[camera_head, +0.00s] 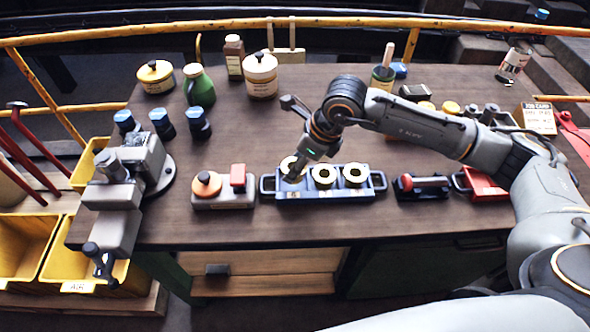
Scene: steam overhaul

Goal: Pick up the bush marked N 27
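A blue tray (378,183) with handles at both ends stands near the front middle of the bench. It holds three pale yellow, ring-shaped bushes in a row: the left bush (287,163), the middle bush (324,170) and the right bush (356,169). Labels show on the tray front, but they are too small to read, so I cannot tell which is N 27. My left gripper is out of view.
A grey vise (125,190) stands at the bench's left corner. A block with an orange knob (207,184) is left of the tray. A red-handled tool (424,183) and a red tray (484,186) are right. Bottles and tins stand at the back.

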